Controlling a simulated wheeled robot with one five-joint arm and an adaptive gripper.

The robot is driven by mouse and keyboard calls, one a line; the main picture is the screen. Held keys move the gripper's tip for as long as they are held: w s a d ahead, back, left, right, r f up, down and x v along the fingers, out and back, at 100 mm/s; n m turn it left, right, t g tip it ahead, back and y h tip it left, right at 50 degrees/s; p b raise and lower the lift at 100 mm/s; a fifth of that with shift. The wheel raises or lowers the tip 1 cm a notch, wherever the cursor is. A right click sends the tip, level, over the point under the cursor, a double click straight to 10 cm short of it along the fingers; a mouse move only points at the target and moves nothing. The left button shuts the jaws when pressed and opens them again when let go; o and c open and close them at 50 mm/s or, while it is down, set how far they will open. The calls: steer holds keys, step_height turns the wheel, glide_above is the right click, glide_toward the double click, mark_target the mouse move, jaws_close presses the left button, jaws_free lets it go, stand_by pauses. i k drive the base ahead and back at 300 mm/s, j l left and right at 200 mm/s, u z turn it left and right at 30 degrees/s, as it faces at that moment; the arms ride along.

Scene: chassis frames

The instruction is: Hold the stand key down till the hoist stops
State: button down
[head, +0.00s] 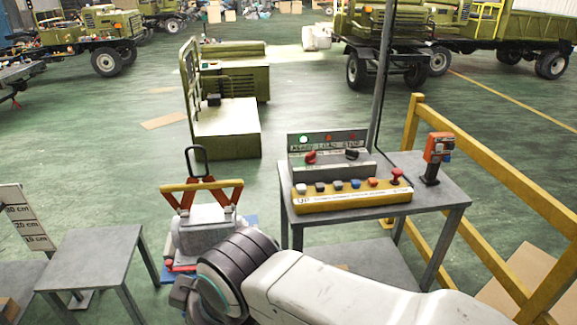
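A yellow-fronted key box (352,196) lies on a grey metal table (440,194) right of centre. It has a row of small coloured keys and a red mushroom button (396,175). Its lettering is too small to read, so I cannot tell which one is the stand key. No key is visibly touched. A grey machine unit (206,230) sits under a yellow lifting beam (202,184) with orange struts and a black loop on top. I cannot tell whether it hangs or rests. My arm crosses the bottom of the view; my gripper is not visible.
Behind the key box stands a grey panel (328,140) with lamps and red and black knobs. An orange handset (437,150) stands at the table's right. A yellow railing (495,180) runs right of it. A low table (90,250) and height-marked board (25,222) stand left.

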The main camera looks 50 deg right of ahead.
mark_target(338, 185)
steer(key=l+u, duration=0.25)
steer(key=l, duration=0.2)
steer(key=l+u, duration=0.3)
steer(key=l, duration=0.2)
steer(key=l+u, duration=0.25)
steer(key=l, duration=0.2)
steer(key=k+l+u, duration=0.25)
steer(key=l, duration=0.2)
steer(key=l+u, duration=0.25)
steer(key=l, duration=0.2)
steer(key=k+l+u, duration=0.3)
steer(key=i+l, duration=0.1)
